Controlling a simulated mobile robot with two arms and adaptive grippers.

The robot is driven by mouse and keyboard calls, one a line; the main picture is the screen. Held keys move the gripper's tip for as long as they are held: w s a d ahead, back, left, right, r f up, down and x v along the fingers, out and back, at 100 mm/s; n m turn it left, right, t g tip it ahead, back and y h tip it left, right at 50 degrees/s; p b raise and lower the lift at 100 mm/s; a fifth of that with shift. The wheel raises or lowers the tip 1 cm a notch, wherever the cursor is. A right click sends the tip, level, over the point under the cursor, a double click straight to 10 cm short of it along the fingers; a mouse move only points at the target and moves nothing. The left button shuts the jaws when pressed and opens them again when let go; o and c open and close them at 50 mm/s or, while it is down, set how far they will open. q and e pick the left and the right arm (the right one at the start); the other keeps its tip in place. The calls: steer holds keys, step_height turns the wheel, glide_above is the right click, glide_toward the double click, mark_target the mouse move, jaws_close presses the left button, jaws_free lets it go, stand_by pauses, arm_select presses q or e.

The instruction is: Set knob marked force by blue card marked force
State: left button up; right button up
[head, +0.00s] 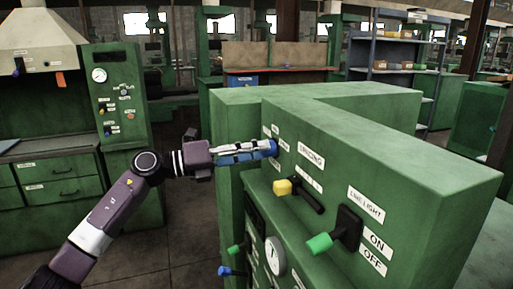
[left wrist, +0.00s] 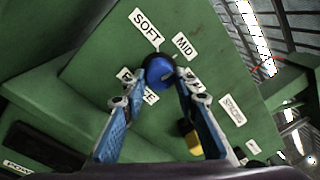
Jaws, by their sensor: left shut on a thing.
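A round blue knob (left wrist: 158,71) sits on the green machine panel. White labels reading SOFT (left wrist: 146,24) and MID (left wrist: 184,46) are above it in the left wrist view. A third label (left wrist: 127,76), partly covered by a finger, shows letters that seem to belong to FORCE. My left gripper (left wrist: 168,76) has its two blue fingers on either side of the knob and is shut on it. In the head view the left gripper (head: 268,149) reaches the panel, where the knob is mostly hidden. The knob's exact pointer direction is unclear. No blue card can be made out.
A yellow-ended lever (head: 283,187) under a SPACING label (head: 311,154) and a green-ended lever (head: 319,243) stick out to the right. A green cabinet (head: 118,95) stands at the left.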

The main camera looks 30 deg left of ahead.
arm_select(q)
steer(key=shift+n+t+y+p, duration=0.2)
steer(key=shift+n+t+p, duration=0.1)
steer(key=shift+n+p, duration=2.6)
steer(key=shift+n+t+y+p, duration=0.25)
steer(key=shift+n+p, duration=1.7)
steer(key=shift+n, duration=1.85)
steer(key=o, duration=1.2)
steer(key=shift+s, duration=0.1)
steer(key=shift+c, duration=0.2)
steer(key=v, duration=1.2)
